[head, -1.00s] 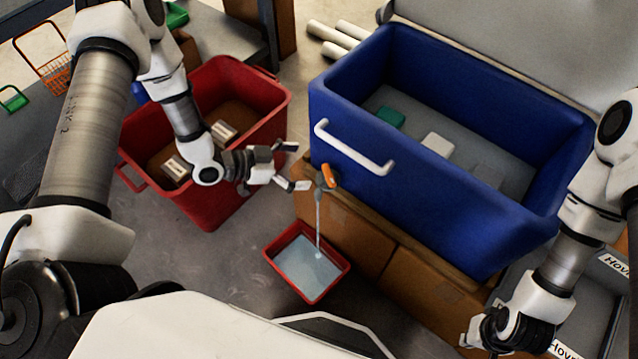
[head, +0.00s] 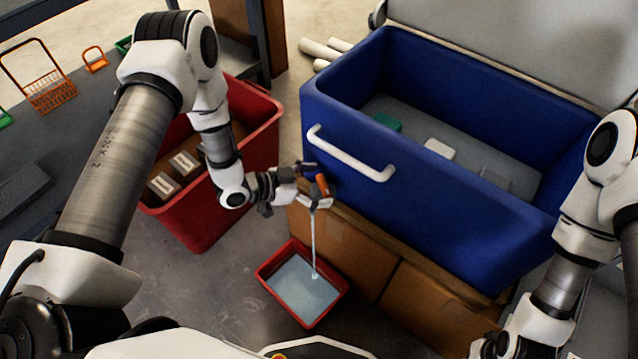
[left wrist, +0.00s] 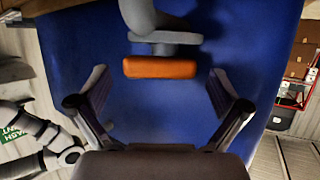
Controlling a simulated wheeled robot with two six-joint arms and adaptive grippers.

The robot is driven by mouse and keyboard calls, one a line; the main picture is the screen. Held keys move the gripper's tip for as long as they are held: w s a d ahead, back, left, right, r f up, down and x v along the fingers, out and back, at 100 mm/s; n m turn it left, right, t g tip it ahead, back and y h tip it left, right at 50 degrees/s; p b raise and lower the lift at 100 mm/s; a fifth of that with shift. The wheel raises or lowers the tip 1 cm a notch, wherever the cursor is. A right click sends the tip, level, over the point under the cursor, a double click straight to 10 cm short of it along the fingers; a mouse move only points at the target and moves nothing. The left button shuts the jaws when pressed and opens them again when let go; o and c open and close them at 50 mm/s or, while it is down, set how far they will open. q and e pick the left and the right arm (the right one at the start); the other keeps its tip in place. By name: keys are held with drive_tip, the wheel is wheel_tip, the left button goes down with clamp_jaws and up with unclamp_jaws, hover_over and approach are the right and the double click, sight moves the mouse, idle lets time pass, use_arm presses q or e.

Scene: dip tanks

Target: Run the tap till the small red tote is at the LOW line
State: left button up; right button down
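The small red tote (head: 290,308) stands on the floor below the blue tank (head: 430,215), with pale water (head: 303,287) in it. A stream of water (head: 313,245) falls into it from the tap. The tap's orange handle (head: 321,184) shows at the tank's front; it also shows in the left wrist view (left wrist: 160,67). My left gripper (head: 318,187) is at the tap, and in the left wrist view its fingers are spread apart on either side of the handle without touching it. The LOW line cannot be made out. My right gripper is mostly cut off at the bottom right.
A large red tote (head: 253,150) with pale blocks stands to the left, behind my left arm. The blue tank has a white handle (head: 350,155) above the tap and several blocks under its water. Brown boxes (head: 365,262) stand under the tank. An orange basket (head: 50,93) lies at far left.

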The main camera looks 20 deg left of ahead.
use_arm(q)
drive_tip(key=c, duration=1.1)
drive_tip(key=shift+m+g+h, duration=0.5)
drive_tip(key=shift+m+g, duration=0.3)
drive_tip(key=o, duration=1.2)
